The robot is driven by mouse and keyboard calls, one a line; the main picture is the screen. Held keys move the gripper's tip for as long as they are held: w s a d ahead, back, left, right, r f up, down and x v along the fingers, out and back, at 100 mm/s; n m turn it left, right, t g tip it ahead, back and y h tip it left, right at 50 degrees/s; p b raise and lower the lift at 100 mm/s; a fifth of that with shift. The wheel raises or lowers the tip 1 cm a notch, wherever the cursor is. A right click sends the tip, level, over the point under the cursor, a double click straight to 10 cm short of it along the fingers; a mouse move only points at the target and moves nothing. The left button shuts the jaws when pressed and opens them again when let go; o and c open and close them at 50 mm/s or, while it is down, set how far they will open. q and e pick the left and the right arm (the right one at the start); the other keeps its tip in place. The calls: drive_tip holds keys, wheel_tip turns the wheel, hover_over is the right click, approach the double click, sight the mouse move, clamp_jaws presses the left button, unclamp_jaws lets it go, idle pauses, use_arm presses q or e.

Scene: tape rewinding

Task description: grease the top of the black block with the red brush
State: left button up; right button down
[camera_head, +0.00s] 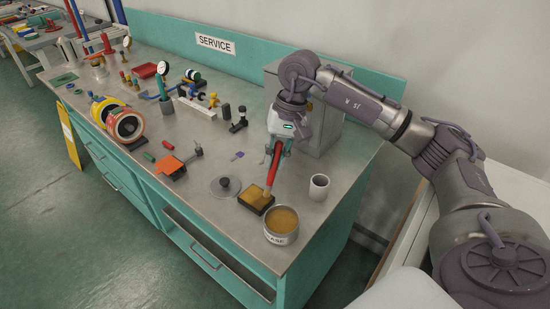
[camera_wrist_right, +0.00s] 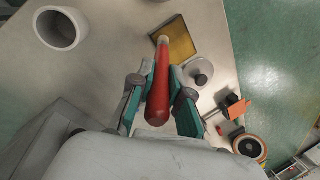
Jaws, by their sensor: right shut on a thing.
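The red brush (camera_head: 272,170) is held by my right gripper (camera_head: 275,147), which is shut on its handle. The brush tilts down with its pale bristle end at the black block (camera_head: 246,203). The bristles overlap the block's top in the head view and appear to touch it. In the wrist view, the red handle (camera_wrist_right: 158,95) lies between the teal fingers of the right gripper (camera_wrist_right: 159,88). There the block's top (camera_wrist_right: 181,43) looks golden yellow, with a dark rim. An open tin of yellow grease (camera_head: 282,222) stands beside the block. My left gripper is not in view.
A round grey lid (camera_head: 225,187) with a black knob lies left of the block. A white cup (camera_head: 319,187) stands to the right. An orange piece (camera_head: 169,166) and tape rolls (camera_head: 126,124) are farther left. A grey box (camera_head: 322,125) stands behind the gripper.

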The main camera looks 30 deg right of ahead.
drive_tip(key=shift+w+a+f+b, duration=0.2)
drive_tip(key=shift+w+a+b, duration=0.55)
drive_tip(key=shift+w+b, duration=0.1)
idle(0.8)
drive_tip(key=d+r+p, duration=0.1)
drive_tip(key=s+r, duration=0.1)
drive_tip(key=r, duration=0.1)
drive_tip(key=shift+s+d+p, duration=0.1)
drive_tip(key=shift+d+p, duration=0.25)
drive_tip(key=shift+d, duration=0.05)
drive_tip(key=r, duration=0.1)
drive_tip(key=r+p, duration=0.1)
drive_tip(key=r, duration=0.1)
drive_tip(key=shift+w+a+r+p, duration=0.15)
drive_tip(key=shift+w+a+p, duration=0.1)
drive_tip(key=shift+a+p, duration=0.1)
